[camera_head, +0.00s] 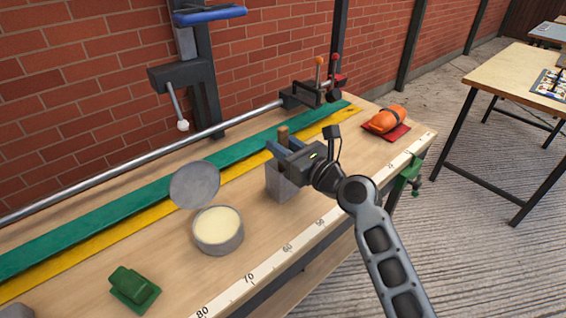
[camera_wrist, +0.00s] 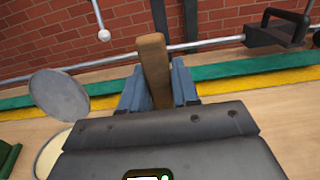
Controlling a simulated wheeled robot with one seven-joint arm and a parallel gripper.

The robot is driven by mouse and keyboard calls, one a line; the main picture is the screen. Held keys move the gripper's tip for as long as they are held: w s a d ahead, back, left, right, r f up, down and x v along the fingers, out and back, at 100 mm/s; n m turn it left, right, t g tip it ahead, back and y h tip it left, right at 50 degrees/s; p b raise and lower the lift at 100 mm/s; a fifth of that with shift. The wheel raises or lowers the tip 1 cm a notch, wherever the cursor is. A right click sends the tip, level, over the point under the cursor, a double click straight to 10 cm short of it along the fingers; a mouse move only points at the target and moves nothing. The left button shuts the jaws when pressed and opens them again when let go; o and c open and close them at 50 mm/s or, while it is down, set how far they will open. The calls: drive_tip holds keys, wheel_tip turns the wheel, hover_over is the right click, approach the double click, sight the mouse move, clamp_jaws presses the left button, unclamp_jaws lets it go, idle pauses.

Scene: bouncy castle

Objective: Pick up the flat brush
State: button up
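The flat brush (camera_wrist: 154,68) shows as a brown wooden handle standing upright between my fingers in the wrist view. In the head view its handle (camera_head: 283,134) sticks up above my gripper (camera_head: 287,150). The blue fingers of my gripper (camera_wrist: 160,88) lie close against both sides of the handle, with no clear gap. The lower part of the brush is hidden behind my gripper. A grey block-like holder (camera_head: 281,185) is right below my fingers on the workbench; I cannot tell whether the brush is still inside it.
On the workbench (camera_head: 185,285) are an open tin of cream-coloured stuff (camera_head: 218,231), a tilted grey disc (camera_head: 195,185), a green block (camera_head: 134,287) and an orange item on a red pad (camera_head: 386,121). A long metal bar clamp (camera_head: 150,158) runs behind. A white ruler strip lines the front edge.

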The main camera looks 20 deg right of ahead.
clamp_jaws()
drive_tip(key=shift+r, duration=0.15)
